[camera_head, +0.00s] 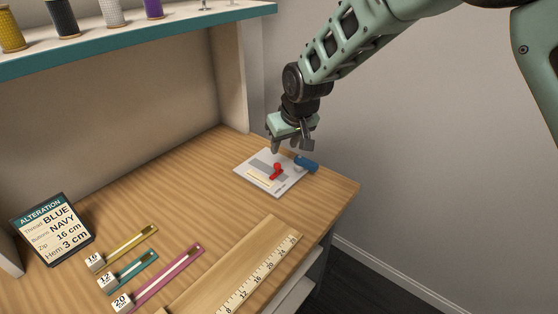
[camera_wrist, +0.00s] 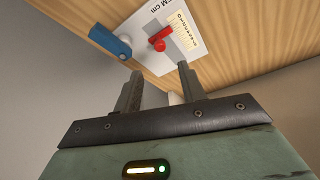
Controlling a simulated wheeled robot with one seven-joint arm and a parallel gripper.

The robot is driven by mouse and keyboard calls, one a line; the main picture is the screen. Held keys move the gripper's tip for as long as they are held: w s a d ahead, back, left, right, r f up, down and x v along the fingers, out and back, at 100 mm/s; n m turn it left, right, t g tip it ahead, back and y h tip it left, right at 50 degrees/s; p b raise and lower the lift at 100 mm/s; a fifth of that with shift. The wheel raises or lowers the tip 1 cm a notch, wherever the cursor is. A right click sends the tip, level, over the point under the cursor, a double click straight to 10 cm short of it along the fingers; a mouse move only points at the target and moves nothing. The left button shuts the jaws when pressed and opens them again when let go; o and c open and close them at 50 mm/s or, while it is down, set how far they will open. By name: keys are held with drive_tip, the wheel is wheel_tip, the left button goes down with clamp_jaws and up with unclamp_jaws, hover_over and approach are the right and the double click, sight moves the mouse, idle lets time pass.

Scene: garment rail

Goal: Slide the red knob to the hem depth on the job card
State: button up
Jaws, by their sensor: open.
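The red knob (camera_head: 276,171) sits on a light grey hem gauge plate (camera_head: 285,189) at the desk's far right end. It also shows in the wrist view, as a red knob (camera_wrist: 160,42) beside a numbered scale (camera_wrist: 184,30). The job card (camera_head: 54,228) stands at the left and reads Thread BLUE, Buttons NAVY, Zip 16 cm, Hem 3 cm. My gripper (camera_head: 291,147) is open and empty, above the plate's far edge and apart from the knob. In the wrist view its two fingers (camera_wrist: 160,90) point toward the plate. The knob's exact scale reading is too small to tell.
A blue part (camera_head: 306,163) sits at the plate's right edge. Zips tagged 16, 12 and 20 (camera_head: 152,277) lie front left, near a wooden board with a ruler (camera_head: 262,270). A spool shelf (camera_head: 190,25) overhangs the back. The desk's middle is clear.

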sight(277, 164)
drive_tip(key=x, duration=0.9)
drive_tip(key=shift+f, duration=0.25)
clamp_jaws()
drive_tip(key=shift+a, duration=0.15)
